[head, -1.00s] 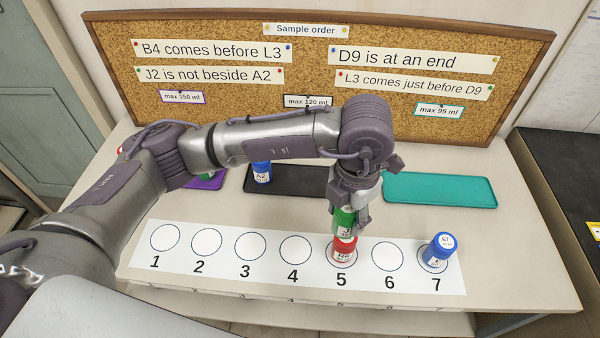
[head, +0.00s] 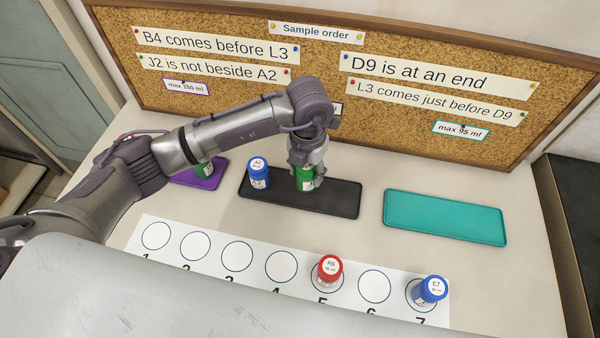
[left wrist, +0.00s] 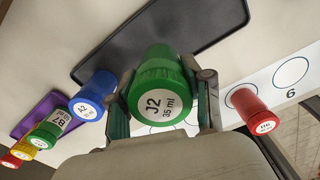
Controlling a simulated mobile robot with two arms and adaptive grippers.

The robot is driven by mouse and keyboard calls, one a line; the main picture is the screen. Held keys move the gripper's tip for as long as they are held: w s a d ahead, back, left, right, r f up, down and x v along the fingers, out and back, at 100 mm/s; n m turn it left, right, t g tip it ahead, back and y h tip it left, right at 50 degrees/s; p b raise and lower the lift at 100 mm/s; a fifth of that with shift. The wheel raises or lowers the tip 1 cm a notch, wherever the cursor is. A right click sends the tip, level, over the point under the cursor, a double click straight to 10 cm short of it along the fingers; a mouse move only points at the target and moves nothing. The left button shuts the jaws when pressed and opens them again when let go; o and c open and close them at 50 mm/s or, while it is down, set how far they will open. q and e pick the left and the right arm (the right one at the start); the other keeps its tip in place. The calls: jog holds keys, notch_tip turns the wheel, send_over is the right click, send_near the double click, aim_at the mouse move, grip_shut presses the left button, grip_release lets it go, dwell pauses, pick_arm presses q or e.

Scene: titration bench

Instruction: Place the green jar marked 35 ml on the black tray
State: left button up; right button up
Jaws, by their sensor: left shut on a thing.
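The green jar (head: 304,181), labelled J2 35 ml on its lid in the left wrist view (left wrist: 158,98), is held upright in my left gripper (head: 306,174). The gripper is shut on it. In the head view the jar is over the middle of the black tray (head: 334,196); I cannot tell whether its base touches the tray. The blue jar A2 (head: 258,174) stands on the tray's left part, a little left of the held jar. My right gripper does not show.
The red jar R6 (head: 329,270) stands on circle 5 and the blue jar E7 (head: 430,290) on circle 7. The purple tray (head: 209,178) at left holds jars. The teal tray (head: 444,217) at right is empty. A corkboard (head: 318,63) stands behind.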

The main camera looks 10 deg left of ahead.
aim_at(301, 179)
pick_arm(q)
jog(key=shift+w+a+f, duration=0.55)
jog(key=shift+a, duration=0.2)
jog(key=shift+f+p, duration=0.25)
jog(key=shift+p, duration=0.05)
notch_tip(301, 179, down, 3)
jog(key=shift+f+p, duration=0.15)
jog(key=shift+p, duration=0.35)
jog(key=shift+f, duration=0.15)
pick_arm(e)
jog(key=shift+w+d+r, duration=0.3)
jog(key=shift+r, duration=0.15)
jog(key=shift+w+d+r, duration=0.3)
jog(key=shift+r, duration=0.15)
pick_arm(q)
jog(key=shift+f, duration=0.1)
jog(key=shift+f+b, duration=0.15)
jog(key=shift+b, duration=0.15)
jog(key=o, duration=1.2)
jog(key=shift+c, duration=0.2)
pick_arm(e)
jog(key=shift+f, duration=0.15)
